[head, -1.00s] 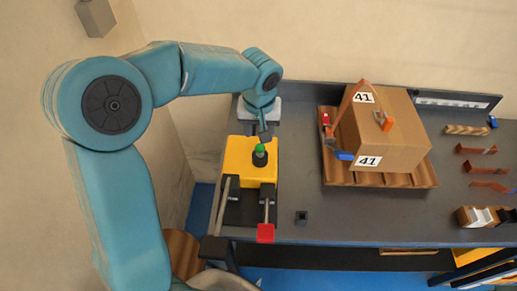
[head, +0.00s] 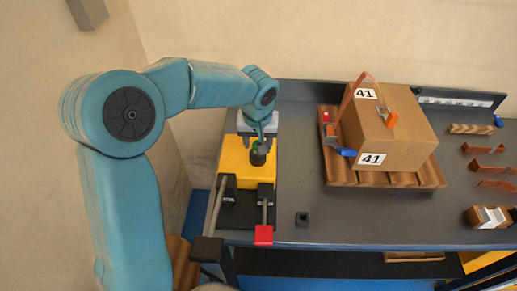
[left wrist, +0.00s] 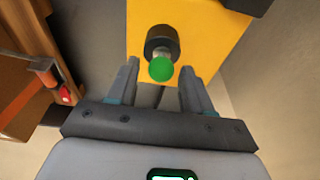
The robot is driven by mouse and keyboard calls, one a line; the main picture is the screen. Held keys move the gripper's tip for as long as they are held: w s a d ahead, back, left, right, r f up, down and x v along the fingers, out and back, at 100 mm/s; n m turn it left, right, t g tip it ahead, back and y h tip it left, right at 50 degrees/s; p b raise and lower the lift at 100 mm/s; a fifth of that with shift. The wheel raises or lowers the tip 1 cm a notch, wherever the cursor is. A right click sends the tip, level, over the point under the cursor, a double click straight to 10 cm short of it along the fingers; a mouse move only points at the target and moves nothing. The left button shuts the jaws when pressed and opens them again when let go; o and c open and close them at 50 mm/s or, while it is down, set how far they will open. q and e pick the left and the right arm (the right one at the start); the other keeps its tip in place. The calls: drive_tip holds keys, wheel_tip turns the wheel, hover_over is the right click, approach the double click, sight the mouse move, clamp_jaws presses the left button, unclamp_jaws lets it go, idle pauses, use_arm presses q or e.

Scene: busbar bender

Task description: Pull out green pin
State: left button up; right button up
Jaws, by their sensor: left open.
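The green pin (left wrist: 161,69) has a round green head and stands in a black collar (left wrist: 161,43) on the yellow block (left wrist: 200,25) of the bender. In the head view the pin (head: 257,147) is partly hidden by my gripper, above its black collar (head: 258,158) on the yellow block (head: 234,160). My left gripper (left wrist: 160,77) is open, and in the left wrist view its two fingers lie on either side of the green head. In the head view the left gripper (head: 258,140) is over the back of the yellow block. I cannot tell whether the fingers touch the pin. My right gripper is not in view.
A cardboard box (head: 405,125) marked 41 stands on a wooden pallet (head: 385,179) to the right. A red-ended lever (head: 264,235) is at the bench's front. Copper pieces (head: 486,148) lie at the far right. The bench between block and pallet is mostly clear.

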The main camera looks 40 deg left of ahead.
sight(258, 141)
use_arm(q)
clamp_jaws()
drive_tip(key=shift+r, duration=0.1)
drive_tip(key=shift+r+p, duration=1.35)
drive_tip(key=shift+r, duration=0.65)
wheel_tip(258, 141, up, 5)
drive_tip(key=p, duration=0.3)
